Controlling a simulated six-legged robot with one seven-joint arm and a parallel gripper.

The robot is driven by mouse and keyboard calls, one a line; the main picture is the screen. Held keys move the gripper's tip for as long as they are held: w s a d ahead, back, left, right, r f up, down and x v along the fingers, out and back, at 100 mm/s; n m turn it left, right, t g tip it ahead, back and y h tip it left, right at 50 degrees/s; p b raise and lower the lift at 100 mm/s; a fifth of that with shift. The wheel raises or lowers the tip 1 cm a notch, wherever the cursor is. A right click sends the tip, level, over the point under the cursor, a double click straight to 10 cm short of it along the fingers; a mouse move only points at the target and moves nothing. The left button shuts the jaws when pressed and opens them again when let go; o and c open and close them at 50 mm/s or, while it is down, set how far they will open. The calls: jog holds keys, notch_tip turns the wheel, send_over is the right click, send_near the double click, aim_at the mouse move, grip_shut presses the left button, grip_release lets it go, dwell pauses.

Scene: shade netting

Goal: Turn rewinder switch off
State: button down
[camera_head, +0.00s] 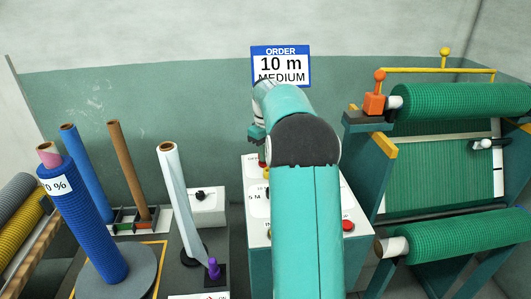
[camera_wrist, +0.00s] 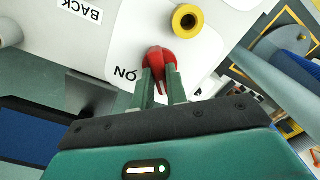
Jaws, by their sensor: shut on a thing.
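The rewinder switch is a red knob (camera_wrist: 158,55) on a white panel (camera_wrist: 120,45) in the wrist view. The letters "ON" are beside it, upside down in the picture. My gripper (camera_wrist: 160,76) has its two green fingers on either side of the knob and is shut on it. In the head view, my arm covers the middle of the white control box (camera_head: 352,205), so the knob and my fingertips are hidden there.
A yellow ring-shaped part (camera_wrist: 187,20) sits close to the knob on the panel. The rewinder with green net rolls (camera_head: 460,102) stands at right. A blue roll (camera_head: 80,220) and a white roll (camera_head: 180,205) stand upright at left. An order sign (camera_head: 281,66) reads "10 m MEDIUM".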

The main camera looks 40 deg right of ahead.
jog(key=shift+r+n, duration=0.1)
jog(key=shift+n, duration=0.6)
jog(key=c, duration=1.4)
grip_release()
notch_tip(320, 180, up, 14)
